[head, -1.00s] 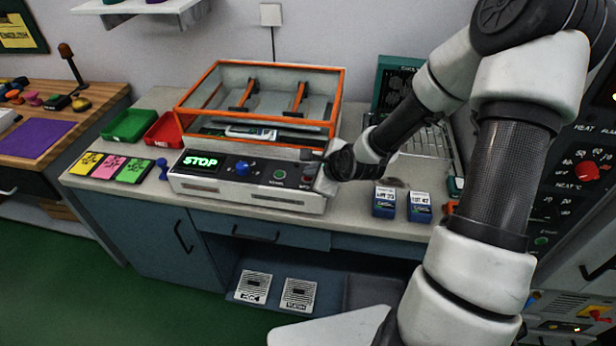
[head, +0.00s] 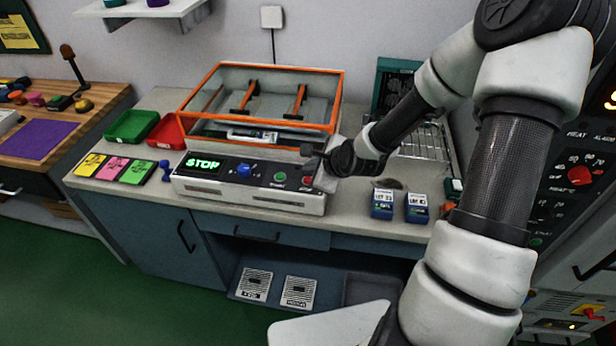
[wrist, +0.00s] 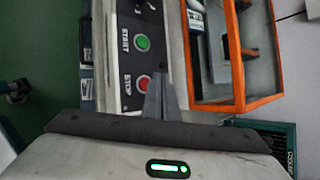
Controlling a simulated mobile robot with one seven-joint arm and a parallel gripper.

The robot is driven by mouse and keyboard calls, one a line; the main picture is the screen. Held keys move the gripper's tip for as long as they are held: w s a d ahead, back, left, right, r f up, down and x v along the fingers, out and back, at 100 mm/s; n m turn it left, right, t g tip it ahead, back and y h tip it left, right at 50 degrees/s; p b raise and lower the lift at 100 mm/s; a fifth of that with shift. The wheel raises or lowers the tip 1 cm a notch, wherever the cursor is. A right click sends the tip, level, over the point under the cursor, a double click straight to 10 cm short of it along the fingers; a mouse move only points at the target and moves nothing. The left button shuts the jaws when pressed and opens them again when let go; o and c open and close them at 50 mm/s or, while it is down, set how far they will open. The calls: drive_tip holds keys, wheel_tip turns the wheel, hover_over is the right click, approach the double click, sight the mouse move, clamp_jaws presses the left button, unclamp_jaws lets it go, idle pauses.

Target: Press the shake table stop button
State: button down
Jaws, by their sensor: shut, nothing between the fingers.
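The shake table (head: 250,196) is a white console with an orange-framed clear box (head: 262,98) on top. Its display (head: 203,163) glows green with the word STOP. The red stop button (head: 307,180) sits at the right end of the panel, right of the green start button (head: 280,177); the wrist view shows the red button (wrist: 143,83) labelled STOP and the green one (wrist: 142,43) labelled START. My gripper (head: 314,163) is shut and empty. In the wrist view its fingertips (wrist: 159,92) are just beside the red button, apart from it in the picture; I cannot tell their height above the panel.
A blue knob (head: 243,169) stands left of the start button. Two blue labelled boxes (head: 399,205) stand right of the console. A wire rack (head: 425,150) is behind them. Green and red trays (head: 131,126) and coloured cards (head: 114,168) lie to the left.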

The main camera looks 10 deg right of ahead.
wheel_tip(320, 180, up, 4)
drive_tip(key=p, duration=0.3)
idle(0.7)
